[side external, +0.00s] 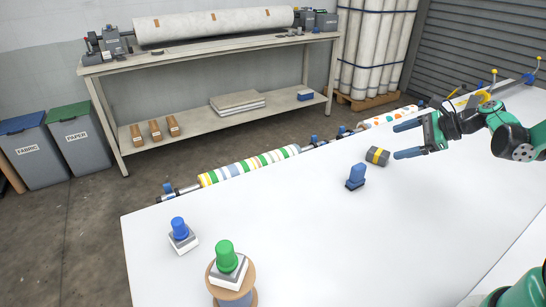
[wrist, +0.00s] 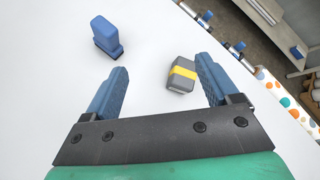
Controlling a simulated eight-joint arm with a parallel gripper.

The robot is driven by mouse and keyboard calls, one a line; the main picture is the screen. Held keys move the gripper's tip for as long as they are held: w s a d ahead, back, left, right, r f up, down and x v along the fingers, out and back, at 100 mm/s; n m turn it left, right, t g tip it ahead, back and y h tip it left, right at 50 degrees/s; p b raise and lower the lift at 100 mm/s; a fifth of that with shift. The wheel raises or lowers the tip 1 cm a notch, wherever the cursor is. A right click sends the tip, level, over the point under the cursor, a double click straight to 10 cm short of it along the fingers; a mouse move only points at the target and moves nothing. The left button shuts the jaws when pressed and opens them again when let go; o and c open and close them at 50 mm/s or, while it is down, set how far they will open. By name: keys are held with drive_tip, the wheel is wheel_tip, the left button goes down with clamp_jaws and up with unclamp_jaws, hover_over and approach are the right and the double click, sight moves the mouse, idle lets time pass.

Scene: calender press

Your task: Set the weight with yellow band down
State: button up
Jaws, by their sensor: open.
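The weight with yellow band (side external: 377,156) is a small dark grey block with a yellow stripe around its middle. It rests on the white table near the back edge. In the wrist view the weight (wrist: 181,75) lies ahead of my gripper, between the lines of the two fingers and closer to the right one. My gripper (side external: 408,140) is open with blue fingers, to the right of the weight in the side view and apart from it. The open fingers also show in the wrist view (wrist: 162,85), with nothing held.
A blue block-shaped object (side external: 356,177) stands left of the weight. A blue-topped piece (side external: 181,235) and a green-topped piece on a spool (side external: 226,262) are at the table's front left. Patterned rolls (side external: 249,166) run along the back edge. The table (side external: 290,235) is clear in the middle.

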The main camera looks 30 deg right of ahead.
drive_tip(key=s+a+r+n+g+h, duration=0.1)
drive_tip(key=s+a+r+n+h, duration=0.1)
drive_tip(key=a+n, duration=0.7)
drive_tip(key=s+a+r+n+g+h, duration=0.1)
drive_tip(key=s+a+r+n+h, duration=0.1)
drive_tip(key=s+a+n, duration=0.3)
drive_tip(key=a+r+n, duration=0.1)
drive_tip(key=a+n, duration=0.3)
drive_tip(key=n, duration=0.6)
drive_tip(key=shift+s+r+n+h, duration=0.15)
drive_tip(key=shift+s+n+h, duration=0.1)
drive_tip(key=shift+n+h, duration=0.15)
